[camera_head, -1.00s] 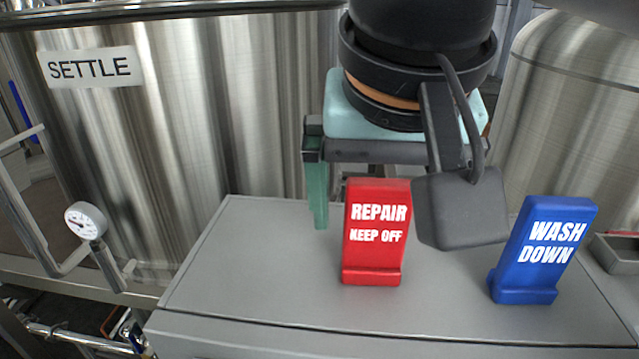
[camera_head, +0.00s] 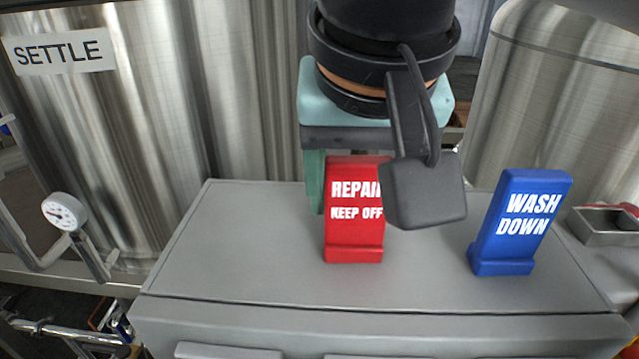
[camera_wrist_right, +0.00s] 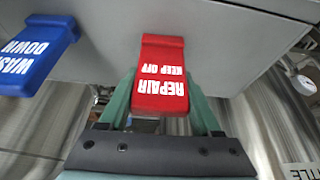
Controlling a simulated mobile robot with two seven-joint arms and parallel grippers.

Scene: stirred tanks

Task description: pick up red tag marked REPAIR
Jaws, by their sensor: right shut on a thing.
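The red tag marked REPAIR KEEP OFF (camera_head: 353,235) stands upright on the grey cabinet top. In the head view the dark camera block on my right wrist hides its upper right edge. My right gripper (camera_head: 350,190) comes down from above with a green finger against the tag's left side. In the right wrist view the red tag (camera_wrist_right: 160,88) sits between both green fingers, and my right gripper (camera_wrist_right: 162,110) is shut on it. The tag's foot still appears to rest on the surface. My left gripper is in neither view.
A blue WASH DOWN tag (camera_head: 519,225) stands to the right on the same grey cabinet (camera_head: 250,270). A steel tank with a SETTLE label (camera_head: 58,50) and a gauge (camera_head: 63,212) are at left. A small metal tray (camera_head: 604,226) lies at far right.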

